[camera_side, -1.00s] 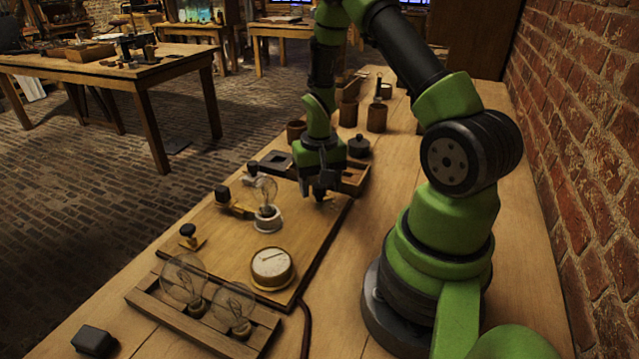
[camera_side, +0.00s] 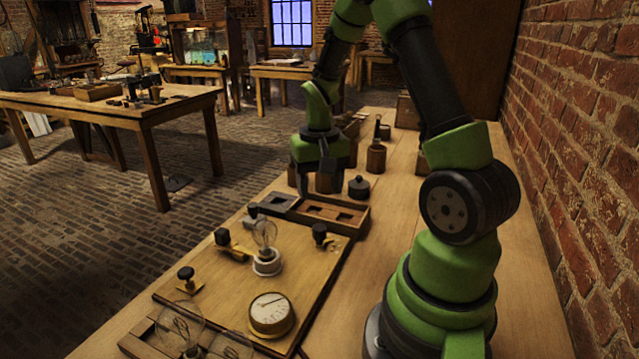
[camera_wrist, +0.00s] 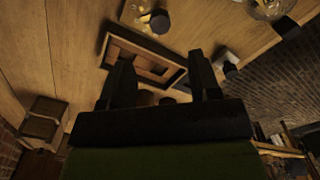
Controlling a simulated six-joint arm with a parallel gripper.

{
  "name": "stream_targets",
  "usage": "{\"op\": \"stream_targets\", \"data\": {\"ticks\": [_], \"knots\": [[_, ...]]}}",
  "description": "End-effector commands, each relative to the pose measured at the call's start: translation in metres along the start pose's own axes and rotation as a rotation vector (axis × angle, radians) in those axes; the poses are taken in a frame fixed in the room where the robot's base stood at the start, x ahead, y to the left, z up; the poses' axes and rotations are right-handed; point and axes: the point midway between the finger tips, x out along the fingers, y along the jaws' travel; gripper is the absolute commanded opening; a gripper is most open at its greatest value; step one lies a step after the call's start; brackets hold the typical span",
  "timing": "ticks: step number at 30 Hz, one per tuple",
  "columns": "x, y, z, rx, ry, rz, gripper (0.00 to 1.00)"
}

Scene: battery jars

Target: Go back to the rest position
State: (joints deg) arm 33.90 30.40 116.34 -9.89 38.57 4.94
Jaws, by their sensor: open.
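My gripper (camera_side: 320,180) hangs pointing down above the back of the workbench, over the far side of a wooden tray with square openings (camera_side: 345,226). Its fingers are apart, with nothing seen between them. In the wrist view the two dark fingers (camera_wrist: 162,76) stand apart, with the tray (camera_wrist: 118,48) beyond them. Brown jars (camera_side: 376,159) stand behind and beside my gripper, some partly hidden by it.
A wooden board (camera_side: 222,278) carries a bulb (camera_side: 265,236) in a white socket, a round dial meter (camera_side: 271,313) and black-knobbed terminals (camera_side: 319,232). A small dark lidded pot (camera_side: 359,187) is right of my gripper. A brick wall (camera_side: 570,150) bounds the right side.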

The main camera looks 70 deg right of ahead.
Motion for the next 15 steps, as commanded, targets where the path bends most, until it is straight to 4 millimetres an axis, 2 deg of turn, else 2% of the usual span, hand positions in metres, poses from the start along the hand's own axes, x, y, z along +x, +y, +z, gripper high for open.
{"op": "stream_targets", "data": {"ticks": [15], "knots": [[-0.0069, -0.0027, 0.0011, -0.007, 0.011, -0.004, 0.57]]}}
